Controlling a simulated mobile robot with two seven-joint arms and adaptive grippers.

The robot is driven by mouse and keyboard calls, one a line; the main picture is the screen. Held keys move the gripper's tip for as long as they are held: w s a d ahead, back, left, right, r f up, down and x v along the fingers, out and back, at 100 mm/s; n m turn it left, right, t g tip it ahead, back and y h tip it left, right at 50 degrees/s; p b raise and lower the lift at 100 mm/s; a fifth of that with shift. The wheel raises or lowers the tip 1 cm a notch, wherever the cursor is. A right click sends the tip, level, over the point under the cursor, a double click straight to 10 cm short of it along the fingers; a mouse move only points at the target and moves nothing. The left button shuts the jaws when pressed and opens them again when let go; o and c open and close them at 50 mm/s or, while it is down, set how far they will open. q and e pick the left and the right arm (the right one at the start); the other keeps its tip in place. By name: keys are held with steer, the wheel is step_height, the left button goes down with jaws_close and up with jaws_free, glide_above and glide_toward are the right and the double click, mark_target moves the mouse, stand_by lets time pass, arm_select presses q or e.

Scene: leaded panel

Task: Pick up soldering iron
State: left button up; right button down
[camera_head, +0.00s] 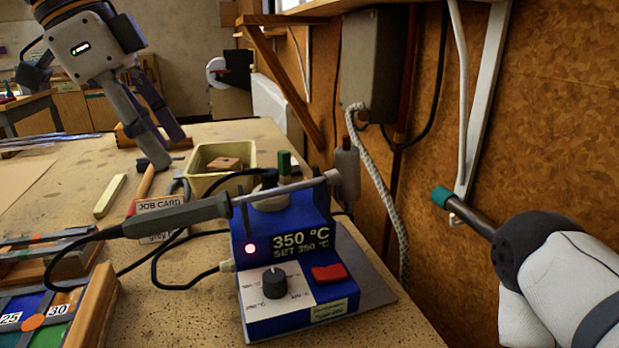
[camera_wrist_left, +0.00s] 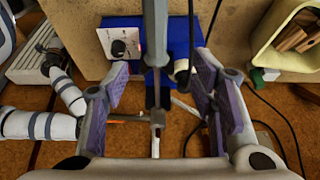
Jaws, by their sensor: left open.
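The soldering iron (camera_head: 180,216) has a grey-green handle and a thin metal shaft. It lies across the top of the blue soldering station (camera_head: 290,306), handle to the left, its shaft running to a grey cylinder on the right. My left gripper (camera_head: 160,142) is open and empty, behind and above the handle in the head view, apart from it. In the left wrist view, a dark upright rod that looks like the iron (camera_wrist_left: 155,40) shows between the spread fingers of the gripper (camera_wrist_left: 158,110); its distance is hard to judge. My right gripper cannot be made out.
A cream tray (camera_head: 222,180) stands behind the station. A job card (camera_head: 160,205) stands near the handle. A coloured panel (camera_head: 35,318) with wooden edging lies front left. A black cord loops from the handle. A teal-tipped rod (camera_head: 470,210) juts in from the right, near the wall.

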mark_target(201, 201)
arm_select(q)
steer(key=x, duration=1.1)
steer(key=shift+s+d+f, duration=0.2)
steer(key=shift+d, duration=0.05)
jaws_close()
